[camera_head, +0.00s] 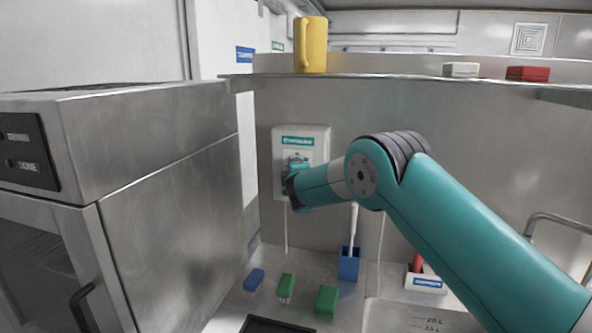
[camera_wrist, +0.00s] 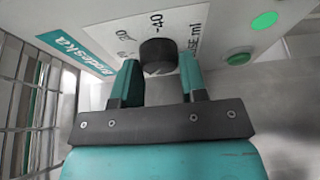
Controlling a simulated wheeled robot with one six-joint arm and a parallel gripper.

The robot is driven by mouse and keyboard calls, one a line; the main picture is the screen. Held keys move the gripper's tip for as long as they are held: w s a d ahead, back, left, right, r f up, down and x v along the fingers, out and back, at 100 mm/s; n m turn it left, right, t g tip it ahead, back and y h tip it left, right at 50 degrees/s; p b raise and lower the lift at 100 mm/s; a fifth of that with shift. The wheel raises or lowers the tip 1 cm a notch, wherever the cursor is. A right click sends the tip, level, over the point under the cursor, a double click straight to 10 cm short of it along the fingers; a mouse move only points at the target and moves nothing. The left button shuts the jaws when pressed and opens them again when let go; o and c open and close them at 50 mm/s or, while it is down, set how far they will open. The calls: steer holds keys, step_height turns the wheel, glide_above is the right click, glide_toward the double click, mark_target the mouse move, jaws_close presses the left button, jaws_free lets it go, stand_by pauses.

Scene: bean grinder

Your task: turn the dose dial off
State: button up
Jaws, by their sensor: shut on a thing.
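The dose dial is a dark round knob (camera_wrist: 158,54) on a white panel (camera_wrist: 107,28) in the wrist view, beside printed dose numbers, with "-40" just above it. My gripper (camera_wrist: 159,72) has one teal finger on each side of the knob and is shut on it. Which mark the dial points to cannot be told. In the head view the white wall-mounted box (camera_head: 317,146) with a teal label hangs on the steel wall, and my gripper (camera_head: 291,181) is at its front, hiding the knob there.
Two round green spots, one bright (camera_wrist: 264,20) and one darker (camera_wrist: 238,58), sit right of the dial. A steel oven-like cabinet (camera_head: 165,170) stands close on the left. Below are a blue holder (camera_head: 348,266) and green brushes (camera_head: 326,300). A yellow mug (camera_head: 311,45) stands on the shelf above.

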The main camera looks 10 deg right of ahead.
steer(key=shift+a+r+n+g+h+p, duration=0.1)
steer(key=shift+n+g+h+p, duration=0.35)
steer(key=shift+n, duration=0.9)
steer(key=shift+r+n+g+h+p, duration=0.15)
steer(key=shift+n+g+p, duration=0.25)
steer(key=shift+n+g, duration=0.7)
steer(key=shift+a+f+n+g+h+p, duration=0.1)
steer(key=shift+n+g+h+p, duration=0.3)
steer(key=shift+n, duration=1.25)
steer(key=shift+d, duration=0.1)
steer(key=o, duration=0.9)
steer(key=shift+b+v, duration=3.4)
steer(key=shift+v, duration=5.25)
